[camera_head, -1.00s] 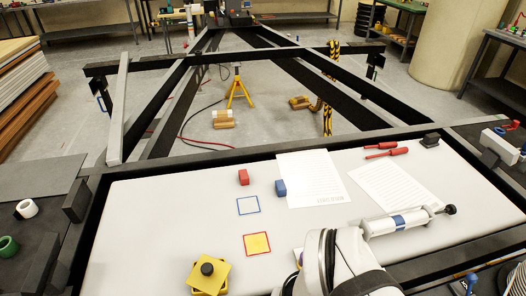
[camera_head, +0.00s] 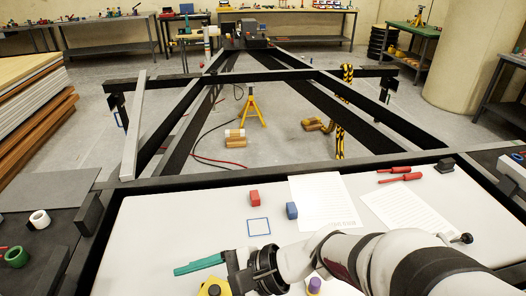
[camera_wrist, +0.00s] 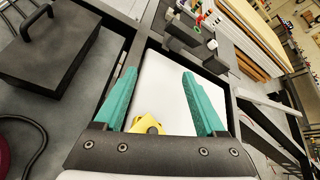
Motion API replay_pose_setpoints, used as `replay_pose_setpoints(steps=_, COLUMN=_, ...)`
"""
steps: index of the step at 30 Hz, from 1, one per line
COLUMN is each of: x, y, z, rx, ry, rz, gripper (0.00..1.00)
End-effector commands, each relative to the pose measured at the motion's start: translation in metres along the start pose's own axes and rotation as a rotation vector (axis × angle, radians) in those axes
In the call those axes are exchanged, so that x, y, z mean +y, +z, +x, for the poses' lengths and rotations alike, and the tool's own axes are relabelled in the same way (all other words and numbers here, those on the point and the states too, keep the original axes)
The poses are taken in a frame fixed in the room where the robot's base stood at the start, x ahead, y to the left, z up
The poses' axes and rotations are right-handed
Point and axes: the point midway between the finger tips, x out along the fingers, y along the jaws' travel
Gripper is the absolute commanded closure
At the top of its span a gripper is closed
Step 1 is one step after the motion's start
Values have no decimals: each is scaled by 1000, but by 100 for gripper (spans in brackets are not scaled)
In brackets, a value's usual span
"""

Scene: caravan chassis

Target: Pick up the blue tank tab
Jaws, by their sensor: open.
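The blue tank tab looks to be the small blue block (camera_head: 291,210) lying on the white work surface (camera_head: 160,225), against the left edge of a printed sheet. My gripper (camera_head: 178,269) is at the front left of the surface, apart from the blue block and pointing left. In the wrist view its two green fingers (camera_wrist: 159,75) are spread wide with nothing between their tips. The blue block is not in the wrist view. A blue square outline (camera_head: 259,227) lies on the surface left of the block.
A red block (camera_head: 254,198) stands left of the blue one. A yellow piece (camera_head: 212,288) is by my gripper, and a purple-topped item (camera_head: 314,285) is in front of my arm. Dark frame rails border the surface.

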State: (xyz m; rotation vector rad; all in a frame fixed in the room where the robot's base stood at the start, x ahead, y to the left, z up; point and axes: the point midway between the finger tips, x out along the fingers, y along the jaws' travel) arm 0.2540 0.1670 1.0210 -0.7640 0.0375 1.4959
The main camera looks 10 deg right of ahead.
Motion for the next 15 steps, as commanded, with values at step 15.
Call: replay_pose_setpoints(steps=15, x=-82, y=-350, z=-108, rx=294, ry=-1329, rz=1011, gripper=28)
